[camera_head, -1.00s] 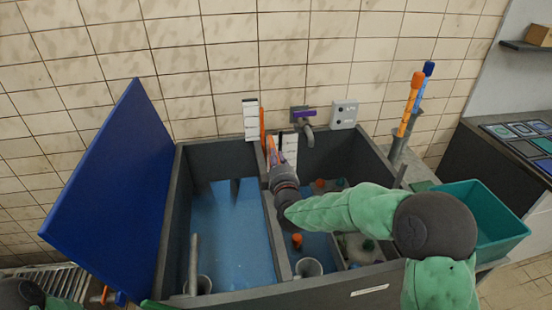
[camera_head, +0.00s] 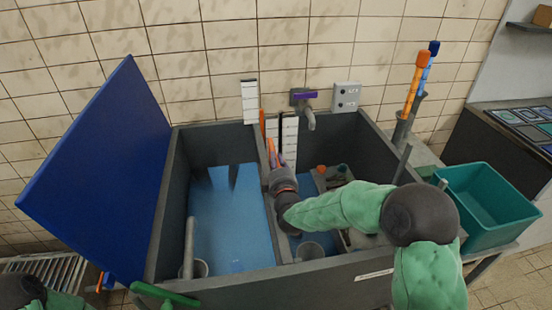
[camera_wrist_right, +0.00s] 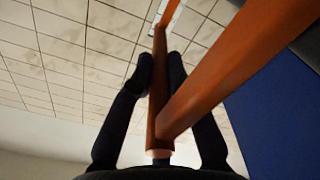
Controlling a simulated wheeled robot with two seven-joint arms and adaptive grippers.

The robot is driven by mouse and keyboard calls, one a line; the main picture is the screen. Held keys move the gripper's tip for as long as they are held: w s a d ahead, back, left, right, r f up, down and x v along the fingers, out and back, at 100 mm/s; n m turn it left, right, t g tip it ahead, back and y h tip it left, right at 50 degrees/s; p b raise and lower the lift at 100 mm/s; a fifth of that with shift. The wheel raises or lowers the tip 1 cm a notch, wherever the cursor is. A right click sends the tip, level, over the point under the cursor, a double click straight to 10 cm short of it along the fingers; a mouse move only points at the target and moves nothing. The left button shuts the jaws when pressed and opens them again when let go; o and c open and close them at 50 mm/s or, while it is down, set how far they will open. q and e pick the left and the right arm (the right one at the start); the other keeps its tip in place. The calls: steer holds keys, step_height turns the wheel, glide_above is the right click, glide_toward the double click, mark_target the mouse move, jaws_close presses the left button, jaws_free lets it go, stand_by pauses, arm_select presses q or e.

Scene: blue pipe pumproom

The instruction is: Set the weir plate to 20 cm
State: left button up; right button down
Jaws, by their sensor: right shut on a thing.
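The grey tank (camera_head: 310,272) has two basins and a divider between them. My right gripper (camera_head: 275,160) is over the divider, pointing toward the wall. In the right wrist view its dark fingers (camera_wrist_right: 160,75) are shut on an orange bar (camera_wrist_right: 158,105), which seems to belong to the weir plate. A second orange bar (camera_wrist_right: 225,75) slants across that view. In the head view a thin orange strip (camera_head: 262,124) stands at the divider's far end. A white scale (camera_head: 289,135) with marks stands beside it; its numbers are too small to read. My left gripper is out of view.
Another white scale (camera_head: 249,102) hangs at the back left. A purple-handled tap (camera_head: 304,98) and grey wall box (camera_head: 346,97) are behind the tank. A raised blue panel (camera_head: 105,165) flanks its left; a teal bin (camera_head: 485,205) stands right. A green handle (camera_head: 165,294) is in front.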

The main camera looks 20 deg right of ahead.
steer(key=c, duration=1.2)
jaws_free()
steer(key=shift+r, duration=0.1)
steer(key=v, duration=1.2)
